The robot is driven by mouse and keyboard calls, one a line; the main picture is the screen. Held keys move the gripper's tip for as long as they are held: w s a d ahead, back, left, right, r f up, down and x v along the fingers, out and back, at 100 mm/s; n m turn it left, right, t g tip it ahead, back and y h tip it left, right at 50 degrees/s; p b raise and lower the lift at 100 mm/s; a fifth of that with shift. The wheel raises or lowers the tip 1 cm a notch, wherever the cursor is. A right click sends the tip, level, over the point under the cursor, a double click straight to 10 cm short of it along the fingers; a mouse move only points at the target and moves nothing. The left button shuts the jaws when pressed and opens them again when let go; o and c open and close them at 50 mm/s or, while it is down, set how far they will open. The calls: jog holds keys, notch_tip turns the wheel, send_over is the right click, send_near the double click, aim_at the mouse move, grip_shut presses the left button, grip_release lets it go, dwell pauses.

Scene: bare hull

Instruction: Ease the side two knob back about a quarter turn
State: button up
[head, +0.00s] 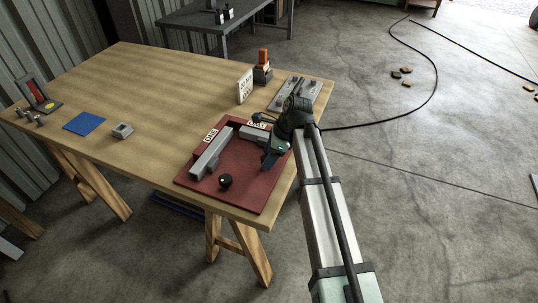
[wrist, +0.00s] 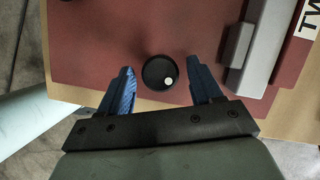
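A round black knob (wrist: 157,73) with a white dot near its lower right edge shows in the wrist view on the red board (wrist: 90,45). A grey bar (wrist: 262,55) and a partly cut-off label (wrist: 309,20) reading "TW" lie to its right. My gripper (wrist: 159,86) is open, with one blue finger on each side of this knob and visible gaps between. In the head view my gripper (head: 268,161) is low over the right part of the board, by the bar at the label two, and hides this knob. Another black knob (head: 225,181) stands near the bar labelled one.
The board lies at the near right corner of the wooden table (head: 150,100). Behind it are a metal plate with fittings (head: 296,92), a white sign (head: 244,87) and an orange-topped block (head: 263,68). A blue square (head: 85,123) and small grey block (head: 122,131) lie left.

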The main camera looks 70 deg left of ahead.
jog(key=c, duration=0.9)
jog(key=shift+n, duration=0.3)
jog(key=shift+a+n+h, duration=0.2)
jog(key=shift+n+h, duration=0.4)
jog(key=shift+n, duration=0.6)
jog(key=n+h, duration=0.1)
jog(key=n, duration=0.3)
jog(key=shift+a+n+h, duration=0.15)
jog(key=shift+n+h, duration=0.15)
jog(key=shift+h, duration=0.1)
jog(key=n, duration=0.2)
jog(key=n+h, duration=0.1)
jog(key=n, duration=0.1)
jog(key=shift+n+t+h, duration=0.3)
jog(key=shift+s+n+t+h, duration=0.1)
jog(key=shift+n+t+h, duration=0.45)
jog(key=shift+n, duration=1.55)
